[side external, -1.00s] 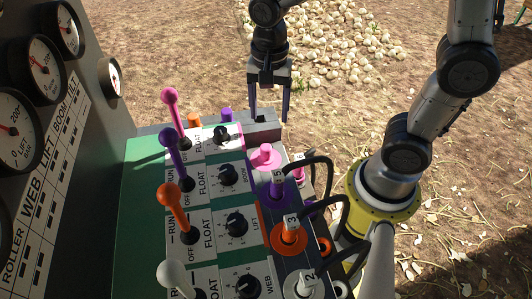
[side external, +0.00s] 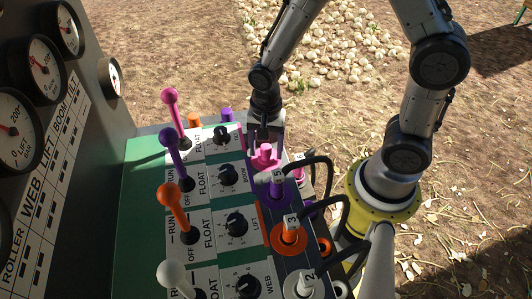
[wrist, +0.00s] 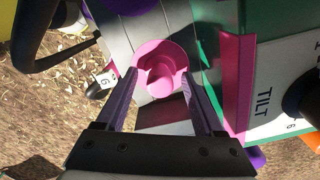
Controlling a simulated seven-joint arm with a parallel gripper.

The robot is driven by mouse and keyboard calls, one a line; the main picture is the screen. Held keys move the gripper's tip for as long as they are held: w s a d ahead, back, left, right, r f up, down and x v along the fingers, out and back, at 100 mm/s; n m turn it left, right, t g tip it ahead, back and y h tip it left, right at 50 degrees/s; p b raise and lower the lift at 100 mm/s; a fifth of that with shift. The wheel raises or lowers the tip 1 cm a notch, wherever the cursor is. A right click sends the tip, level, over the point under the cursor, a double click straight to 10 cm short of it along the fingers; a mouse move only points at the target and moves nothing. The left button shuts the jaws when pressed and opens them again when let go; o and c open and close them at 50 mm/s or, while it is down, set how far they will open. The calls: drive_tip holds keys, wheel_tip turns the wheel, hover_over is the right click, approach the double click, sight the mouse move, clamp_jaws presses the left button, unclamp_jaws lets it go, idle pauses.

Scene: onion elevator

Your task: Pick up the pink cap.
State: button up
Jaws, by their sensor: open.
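The pink cap (side external: 265,155) sits on the right-hand strip of the console, just beyond the purple fitting marked 5. In the wrist view, the pink cap (wrist: 161,58) shows a round flange with a raised middle, partly in shadow. My gripper (side external: 264,138) is open and points down at the cap. In the wrist view, the fingers of my gripper (wrist: 158,76) reach along the near left and near right of the cap, with nothing held between them. I cannot tell how far the fingertips are above the strip.
The purple fitting (side external: 277,187), the orange fitting (side external: 289,238) and black hoses (side external: 320,161) stand close by on the near side. Pink, purple and orange levers (side external: 171,97) rise to the left. Open ground with a pile of onions (side external: 350,45) lies beyond.

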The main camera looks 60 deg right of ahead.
sight(267, 146)
drive_tip(key=shift+f, duration=0.3)
clamp_jaws()
drive_tip(key=shift+r, duration=0.15)
drive_tip(key=shift+r, duration=0.5)
wheel_tip(267, 146, up, 2)
drive_tip(key=shift+s+r, duration=0.1)
drive_tip(key=shift+r, duration=0.1)
drive_tip(key=s+d+r, duration=0.2)
drive_tip(key=s+r, duration=0.7)
drive_tip(key=s, duration=0.4)
drive_tip(key=shift+s+r, duration=0.2)
drive_tip(key=shift+s, duration=0.15)
